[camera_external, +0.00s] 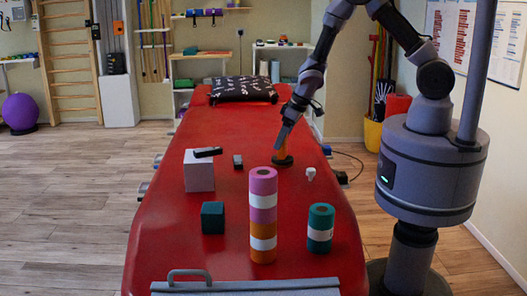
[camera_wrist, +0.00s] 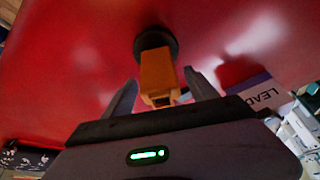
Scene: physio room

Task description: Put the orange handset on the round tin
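The orange handset (camera_wrist: 157,72) stands upright on the red couch side of the scene, also seen in the external view (camera_external: 281,149). Its far end meets a dark round piece (camera_wrist: 155,38), which shows in the external view as a dark disc (camera_external: 283,161) on the couch. I cannot tell whether this disc is the round tin or the handset's own head. My gripper (camera_wrist: 160,80) points down around the handset, one finger on each side. Narrow gaps show between the fingers and the handset, so it looks open. In the external view my gripper (camera_external: 280,143) partly covers the handset.
The red couch (camera_external: 190,240) carries a white box (camera_external: 199,176) with a black item on top, a dark teal cube (camera_external: 213,217), a small grey block (camera_external: 238,161), a stacked pink-orange roll (camera_external: 263,205), a teal roll (camera_external: 320,228) and a small white piece (camera_external: 310,173).

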